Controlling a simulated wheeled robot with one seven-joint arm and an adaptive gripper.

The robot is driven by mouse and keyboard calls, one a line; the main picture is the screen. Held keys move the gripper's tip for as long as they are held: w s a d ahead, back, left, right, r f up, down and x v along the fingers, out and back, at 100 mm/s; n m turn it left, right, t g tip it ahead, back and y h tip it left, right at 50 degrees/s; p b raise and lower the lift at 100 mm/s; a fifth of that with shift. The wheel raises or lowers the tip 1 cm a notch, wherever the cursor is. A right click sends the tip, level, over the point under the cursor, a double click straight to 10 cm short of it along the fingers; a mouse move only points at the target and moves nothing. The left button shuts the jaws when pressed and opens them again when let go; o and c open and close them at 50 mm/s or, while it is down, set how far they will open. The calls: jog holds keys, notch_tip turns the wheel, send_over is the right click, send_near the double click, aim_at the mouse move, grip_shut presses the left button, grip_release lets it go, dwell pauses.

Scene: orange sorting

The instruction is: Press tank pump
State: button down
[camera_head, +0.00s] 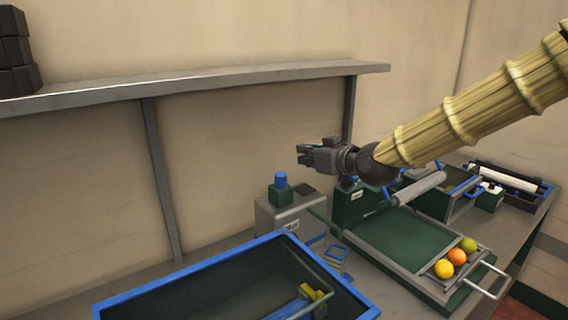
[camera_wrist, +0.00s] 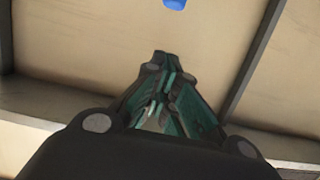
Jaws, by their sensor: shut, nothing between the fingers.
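The tank (camera_head: 289,213) is a grey box on the bench with a dark raised part on top. Its pump has a blue cap (camera_head: 280,180) that stands upright. In the wrist view a blue piece (camera_wrist: 174,4), likely that cap, shows at the top edge. My gripper (camera_head: 303,154) is above and to the right of the blue cap in the head view, apart from it, and points left. Its fingers meet at the tips in the wrist view (camera_wrist: 160,58), shut with nothing between them.
A blue-rimmed bin (camera_head: 190,275) with a yellow and blue item stands in front. To the right, a green tray (camera_head: 400,238) has fruit (camera_head: 457,256) at its end. A roller (camera_head: 418,188) is behind it. A wall shelf (camera_head: 190,84) runs above the bench.

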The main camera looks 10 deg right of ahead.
jog(key=shift+a, duration=0.1)
jog(key=p, duration=0.3)
send_over(284, 176)
notch_tip(284, 176, down, 4)
jog(key=shift+f, duration=0.1)
jog(key=shift+f+p, duration=0.4)
jog(key=shift+f, duration=0.8)
jog(key=shift+f+b, duration=1.3)
jog(key=shift+f, duration=0.55)
